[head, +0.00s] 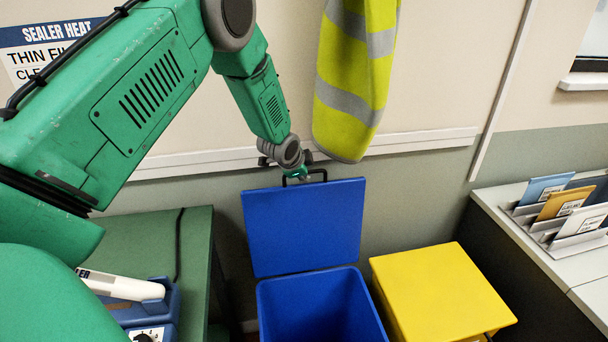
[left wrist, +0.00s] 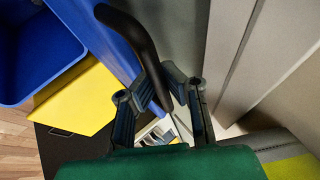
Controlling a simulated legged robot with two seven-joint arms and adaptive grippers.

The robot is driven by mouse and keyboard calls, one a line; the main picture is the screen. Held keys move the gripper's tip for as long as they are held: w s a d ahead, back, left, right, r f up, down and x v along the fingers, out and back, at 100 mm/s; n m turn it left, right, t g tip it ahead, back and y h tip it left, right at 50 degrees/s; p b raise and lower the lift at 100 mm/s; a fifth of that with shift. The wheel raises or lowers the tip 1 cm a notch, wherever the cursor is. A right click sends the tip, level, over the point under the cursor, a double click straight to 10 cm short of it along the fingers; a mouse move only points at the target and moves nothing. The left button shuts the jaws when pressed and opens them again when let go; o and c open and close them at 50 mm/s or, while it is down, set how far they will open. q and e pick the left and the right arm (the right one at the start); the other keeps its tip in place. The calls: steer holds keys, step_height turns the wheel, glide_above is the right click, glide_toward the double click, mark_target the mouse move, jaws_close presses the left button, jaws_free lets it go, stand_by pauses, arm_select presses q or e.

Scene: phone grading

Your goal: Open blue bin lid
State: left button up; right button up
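The blue bin (head: 318,305) stands on the floor with its mouth uncovered. Its blue lid (head: 305,228) is raised, standing nearly upright behind the opening. A black handle (head: 318,173) sits at the lid's top edge. My left gripper (head: 298,175) is at this handle. In the left wrist view the fingers of the left gripper (left wrist: 158,78) close in on both sides of the black handle (left wrist: 133,32), which runs between them. The lid's blue face (left wrist: 100,38) and the open bin (left wrist: 35,55) also show there. My right gripper is out of view.
A yellow bin with its lid down (head: 440,292) stands right of the blue bin. A hi-vis vest (head: 352,85) hangs on the wall just right of my left forearm. A green bench (head: 150,240) is at left, a grey counter with file holders (head: 570,235) at right.

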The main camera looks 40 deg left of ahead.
arm_select(q)
steer(key=o, duration=0.5)
steer(key=shift+w+d+r, duration=0.1)
steer(key=shift+w+r, duration=0.1)
steer(key=shift+r, duration=0.2)
steer(key=shift+o, duration=0.2)
steer(key=shift+s+d, duration=0.15)
steer(key=shift+f, duration=0.1)
steer(key=shift+s+a+f, duration=0.1)
steer(key=shift+a+f, duration=0.1)
steer(key=shift+a, duration=0.15)
steer(key=v, duration=1.1)
steer(key=shift+s+r, duration=0.2)
steer(key=shift+s, duration=0.1)
steer(key=shift+d, duration=0.1)
